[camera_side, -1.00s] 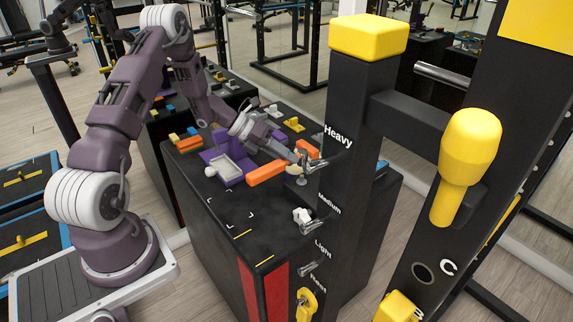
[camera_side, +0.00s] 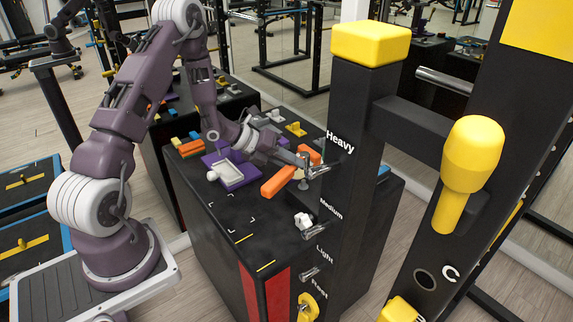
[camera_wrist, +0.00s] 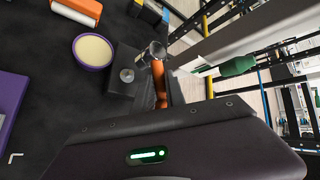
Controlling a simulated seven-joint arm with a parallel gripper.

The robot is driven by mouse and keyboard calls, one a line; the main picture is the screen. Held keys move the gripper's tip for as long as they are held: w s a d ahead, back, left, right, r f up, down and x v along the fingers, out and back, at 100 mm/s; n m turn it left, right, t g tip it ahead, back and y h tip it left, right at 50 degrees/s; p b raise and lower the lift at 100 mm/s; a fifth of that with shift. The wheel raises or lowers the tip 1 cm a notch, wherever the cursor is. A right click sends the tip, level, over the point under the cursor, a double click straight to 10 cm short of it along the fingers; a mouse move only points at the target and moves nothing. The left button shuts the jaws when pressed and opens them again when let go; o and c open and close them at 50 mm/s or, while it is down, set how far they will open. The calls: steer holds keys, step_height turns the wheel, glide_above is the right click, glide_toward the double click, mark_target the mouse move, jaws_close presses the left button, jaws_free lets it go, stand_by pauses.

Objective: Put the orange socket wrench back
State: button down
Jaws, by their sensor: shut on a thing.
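In the wrist view an orange handle (camera_wrist: 159,84) with a round grey metal head (camera_wrist: 153,51) shows just beyond my gripper's body; I take it as the orange socket wrench. In the side view my gripper (camera_side: 306,163) is by the post's hook (camera_side: 319,170) at the "Heavy" label, above the black bench. An orange piece (camera_side: 309,155) shows right behind it, partly hidden. My gripper is shut on the wrench, though the fingertips are hard to make out. Whether the wrench touches the hook cannot be told.
The black post (camera_side: 345,140) has further hooks at "Medium" (camera_side: 314,232) and "Light" (camera_side: 309,273). An orange block (camera_side: 278,181) and a purple tray (camera_side: 240,177) lie on the bench (camera_side: 215,205). A purple-rimmed round dish (camera_wrist: 92,50) shows in the wrist view. The bench's front left is clear.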

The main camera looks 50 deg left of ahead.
steer(key=s+d+r+m+g+h, duration=0.1)
steer(key=s+d+r+m, duration=0.15)
steer(key=r, duration=0.25)
steer(key=s+d+r+m+h, duration=0.1)
steer(key=s+d+r, duration=0.1)
steer(key=d+r, duration=0.3)
steer(key=s+d+f+m+g+h, duration=0.4)
steer(key=s+d+f+m+g, duration=0.1)
steer(key=s+d+m+g, duration=0.4)
steer(key=s+a+f+m+g+y, duration=0.35)
steer(key=s+f+m+g, duration=0.25)
steer(key=s+m+g, duration=0.45)
steer(key=a+f+m+t+y, duration=0.1)
steer(key=a+f+m+y, duration=0.2)
steer(key=a+m+y, duration=1.15)
steer(key=w+a+m+t+y, duration=0.5)
steer(key=w+a+m+t, duration=0.4)
steer(key=w+m, duration=0.3)
steer(key=shift+n, duration=0.25)
step_height(320, 180, down, 9)
steer(key=shift+r, duration=0.1)
steer(key=c, duration=1.4)
jaws_free()
steer(key=shift+s, duration=0.1)
